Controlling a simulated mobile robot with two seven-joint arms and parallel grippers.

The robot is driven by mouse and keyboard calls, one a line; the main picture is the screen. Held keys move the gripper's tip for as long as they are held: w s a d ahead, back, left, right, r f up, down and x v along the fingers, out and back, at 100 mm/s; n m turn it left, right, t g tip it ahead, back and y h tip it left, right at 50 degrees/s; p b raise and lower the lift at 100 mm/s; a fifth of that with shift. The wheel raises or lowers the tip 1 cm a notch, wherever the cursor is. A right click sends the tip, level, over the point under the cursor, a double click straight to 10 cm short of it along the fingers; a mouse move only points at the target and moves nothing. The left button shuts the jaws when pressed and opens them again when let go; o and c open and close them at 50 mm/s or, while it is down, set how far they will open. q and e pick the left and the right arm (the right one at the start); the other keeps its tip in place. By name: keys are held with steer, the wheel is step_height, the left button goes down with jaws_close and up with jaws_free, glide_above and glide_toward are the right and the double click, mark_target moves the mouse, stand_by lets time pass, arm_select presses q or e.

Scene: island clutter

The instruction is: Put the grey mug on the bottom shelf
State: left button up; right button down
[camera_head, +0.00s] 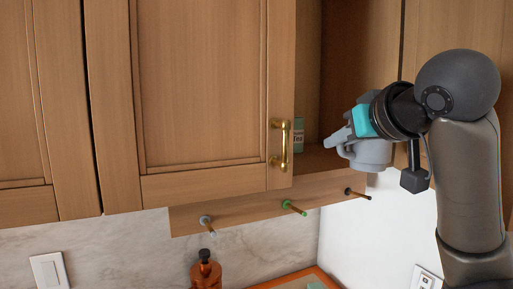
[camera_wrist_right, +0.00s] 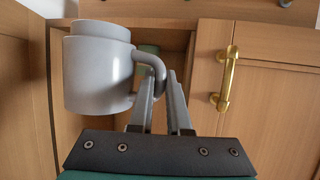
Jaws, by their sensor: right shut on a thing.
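The grey mug (camera_head: 372,154) is held up at the open cabinet, in front of the opening. In the right wrist view the mug (camera_wrist_right: 97,72) is at the left, with its handle at the fingertips. My right gripper (camera_wrist_right: 163,82) is shut on the mug's handle; in the head view the gripper (camera_head: 343,140) partly covers the mug. The bottom shelf (camera_head: 314,160) shows as a wooden floor inside the cabinet, behind and to the left of the mug. Much of the shelf is hidden by the door, mug and arm. My left gripper is not in view.
A green tea tin (camera_head: 298,134) stands on the shelf, partly behind the cabinet door (camera_head: 205,90) with its brass handle (camera_head: 283,145). A rail with several pegs (camera_head: 294,208) runs below. An amber bottle (camera_head: 205,270) stands lower down.

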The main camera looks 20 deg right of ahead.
steer(key=shift+w+d+r, duration=0.1)
steer(key=shift+w+r, duration=0.15)
steer(key=shift+r, duration=0.05)
steer(key=w+p, duration=0.1)
steer(key=w, duration=0.4)
steer(key=w+p, duration=0.2)
steer(key=w, duration=0.4)
steer(key=w+d+p, duration=0.1)
steer(key=w+p, duration=0.1)
steer(key=w, duration=0.4)
steer(key=shift+w+f, duration=0.2)
steer(key=shift+f, duration=0.05)
step_height(320, 180, down, 3)
steer(key=shift+r+p, duration=0.15)
steer(key=shift+p, duration=0.45)
steer(key=shift+f, duration=0.3)
steer(key=c, duration=0.9)
jaws_free()
steer(key=shift+o, duration=0.2)
steer(key=shift+r, duration=0.1)
